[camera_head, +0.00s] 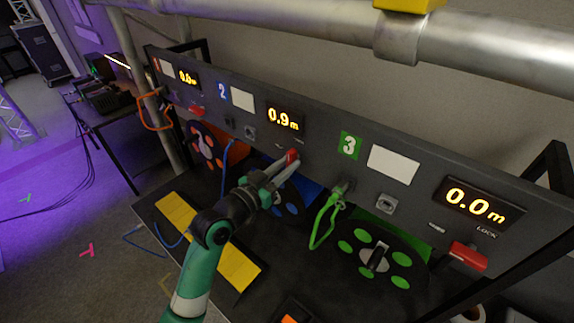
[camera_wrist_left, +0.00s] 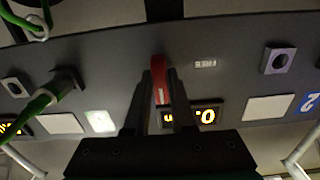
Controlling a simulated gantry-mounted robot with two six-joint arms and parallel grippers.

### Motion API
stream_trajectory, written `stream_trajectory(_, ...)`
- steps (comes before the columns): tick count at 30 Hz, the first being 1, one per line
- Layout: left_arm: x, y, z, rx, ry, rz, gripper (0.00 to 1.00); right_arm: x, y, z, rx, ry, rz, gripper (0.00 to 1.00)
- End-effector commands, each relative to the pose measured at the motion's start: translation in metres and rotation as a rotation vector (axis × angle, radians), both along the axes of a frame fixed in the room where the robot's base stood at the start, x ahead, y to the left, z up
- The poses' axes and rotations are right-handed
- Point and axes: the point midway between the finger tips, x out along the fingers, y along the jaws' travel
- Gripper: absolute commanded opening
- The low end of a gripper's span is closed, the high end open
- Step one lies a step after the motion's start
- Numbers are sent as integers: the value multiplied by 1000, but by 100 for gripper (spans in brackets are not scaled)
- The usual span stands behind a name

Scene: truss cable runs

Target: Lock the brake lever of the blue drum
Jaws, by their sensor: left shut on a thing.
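The blue drum (camera_head: 309,191) sits under the panel at the middle of the bench, partly hidden behind my left gripper. Its red brake lever (camera_head: 292,155) is on the panel below the display (camera_head: 283,119), which reads 0.9 m. My left gripper (camera_head: 283,169) is shut on this lever. In the left wrist view the red lever (camera_wrist_left: 158,73) stands between the two dark fingers (camera_wrist_left: 160,90), beside a lit FREE label (camera_wrist_left: 206,64). My right gripper is in neither view.
The green drum (camera_head: 374,258) and its red lever (camera_head: 468,257), by a LOCK label, are at the right. A green cable (camera_head: 327,219) hangs beside it. The orange drum (camera_head: 206,146) is at the left. A metal truss tube (camera_head: 300,30) crosses above the panel.

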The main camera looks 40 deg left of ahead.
Motion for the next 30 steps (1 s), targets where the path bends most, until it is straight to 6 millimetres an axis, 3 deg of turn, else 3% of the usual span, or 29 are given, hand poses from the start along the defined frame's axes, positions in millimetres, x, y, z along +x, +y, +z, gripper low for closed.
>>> stream_trajectory(4,0,0,0,2,-1,0,0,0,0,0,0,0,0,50)
stream_trajectory(5,0,0,0,2,-1,0,26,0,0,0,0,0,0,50)
stream_trajectory(9,0,0,0,1,-1,0,51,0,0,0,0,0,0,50)
stream_trajectory(20,-4,0,0,0,0,0,52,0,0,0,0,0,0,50)
stream_trajectory(23,-16,-1,0,-1,-1,1,52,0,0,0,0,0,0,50)
stream_trajectory(30,-73,-5,-1,-1,-1,3,52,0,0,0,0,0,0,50)
